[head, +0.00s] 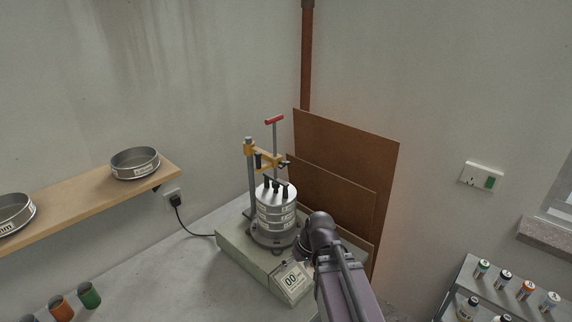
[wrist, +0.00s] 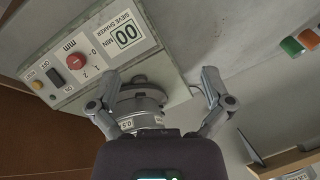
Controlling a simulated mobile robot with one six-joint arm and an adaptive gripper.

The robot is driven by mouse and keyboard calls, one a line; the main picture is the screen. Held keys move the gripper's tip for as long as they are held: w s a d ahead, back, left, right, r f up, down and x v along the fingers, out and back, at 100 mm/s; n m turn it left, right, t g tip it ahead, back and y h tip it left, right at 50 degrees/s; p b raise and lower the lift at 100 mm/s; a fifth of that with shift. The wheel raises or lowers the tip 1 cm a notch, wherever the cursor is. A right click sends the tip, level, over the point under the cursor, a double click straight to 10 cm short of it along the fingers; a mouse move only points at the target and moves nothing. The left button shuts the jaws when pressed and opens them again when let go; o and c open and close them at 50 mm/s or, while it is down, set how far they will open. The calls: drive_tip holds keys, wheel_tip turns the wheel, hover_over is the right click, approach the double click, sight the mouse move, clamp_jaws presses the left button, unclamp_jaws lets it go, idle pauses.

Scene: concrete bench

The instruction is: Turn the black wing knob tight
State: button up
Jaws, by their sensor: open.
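A sieve shaker (head: 236,257) stands on the bench with a stack of metal sieves (head: 276,214) on it. A yellow clamp arm (head: 265,157) on a grey post reaches over the stack. Small black parts show at the clamp (head: 258,161) and above the stack's lid (head: 276,188); I cannot tell for sure which is the wing knob. In the wrist view my gripper (wrist: 160,77) is open and empty, its fingers spread either side of the shaker's round metal part (wrist: 139,92). No wing knob is clear there. In the head view the fingers are hidden.
A red-handled rod (head: 274,120) rises behind the clamp. Brown boards (head: 350,150) lean on the wall just behind. A wooden shelf (head: 95,203) with sieves is at left. A rack of small bottles (head: 490,285) is at lower right. The bench left of the shaker is mostly clear.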

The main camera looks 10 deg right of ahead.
drive_tip(key=w+r+n+t+y, duration=0.2)
drive_tip(key=w+r+t+y, duration=0.1)
drive_tip(key=w+r, duration=0.15)
drive_tip(key=n+t+y+p, duration=0.2)
drive_tip(key=t+y, duration=0.2)
drive_tip(key=t, duration=0.6)
approach(286, 165)
drive_tip(key=v, duration=0.3)
drive_tip(key=shift+d, duration=0.15)
drive_tip(key=shift+w, duration=0.1)
drive_tip(key=x, duration=1.3)
drive_tip(key=shift+w+a, duration=0.25)
drive_tip(key=shift+a, duration=0.05)
drive_tip(key=c, duration=1.1)
